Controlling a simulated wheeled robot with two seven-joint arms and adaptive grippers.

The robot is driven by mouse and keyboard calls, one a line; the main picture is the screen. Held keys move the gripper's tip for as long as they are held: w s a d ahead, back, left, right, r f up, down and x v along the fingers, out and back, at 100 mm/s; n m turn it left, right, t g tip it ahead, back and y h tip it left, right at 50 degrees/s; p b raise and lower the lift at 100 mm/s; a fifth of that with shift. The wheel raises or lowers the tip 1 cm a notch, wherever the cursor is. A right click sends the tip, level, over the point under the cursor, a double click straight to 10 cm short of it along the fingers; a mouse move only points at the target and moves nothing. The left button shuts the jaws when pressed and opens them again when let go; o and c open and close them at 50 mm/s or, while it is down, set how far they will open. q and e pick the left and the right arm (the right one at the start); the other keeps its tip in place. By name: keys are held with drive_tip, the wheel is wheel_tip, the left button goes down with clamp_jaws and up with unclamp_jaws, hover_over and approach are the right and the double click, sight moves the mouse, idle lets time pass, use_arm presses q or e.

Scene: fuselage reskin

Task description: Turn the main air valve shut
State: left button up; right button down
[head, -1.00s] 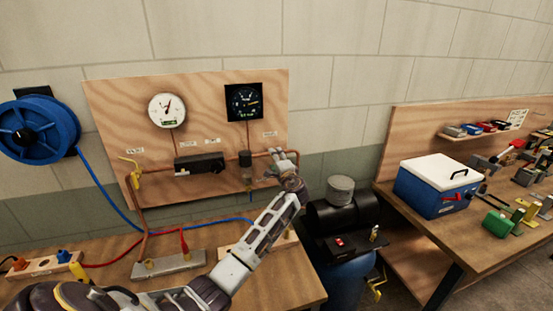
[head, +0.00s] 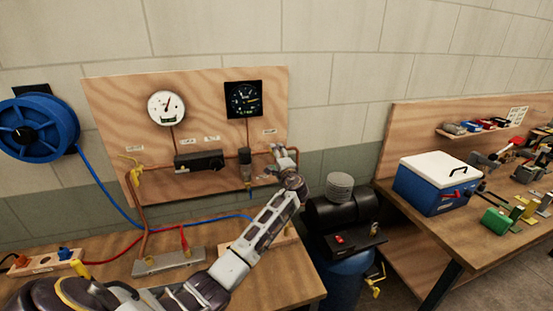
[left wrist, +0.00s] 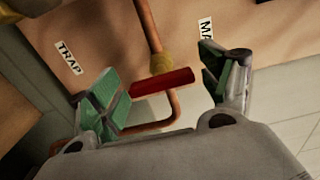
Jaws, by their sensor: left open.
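The main air valve shows in the left wrist view as a red lever handle (left wrist: 163,81) beside a brass-coloured body (left wrist: 161,63) on a copper pipe (left wrist: 149,25). A label starting "MA" (left wrist: 206,30) is near it. My left gripper (left wrist: 160,84) is open, with one green-padded finger on each side of the red handle. The handle lies between the fingers with a gap to the right one; contact with the left one is unclear. In the head view my left gripper (head: 284,153) is at the right end of the wooden panel (head: 210,90) and hides the valve. My right gripper is not in view.
The panel carries a white gauge (head: 166,108), a black gauge (head: 243,99), a black box (head: 199,162) and a yellow lever (head: 136,174). A black compressor (head: 340,215) stands right of my arm. A "TRAP" label (left wrist: 69,57) is left of the handle.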

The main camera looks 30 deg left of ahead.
use_arm(q)
drive_tip(key=shift+s, duration=0.1)
drive_tip(key=v, duration=1.2)
idle(0.9)
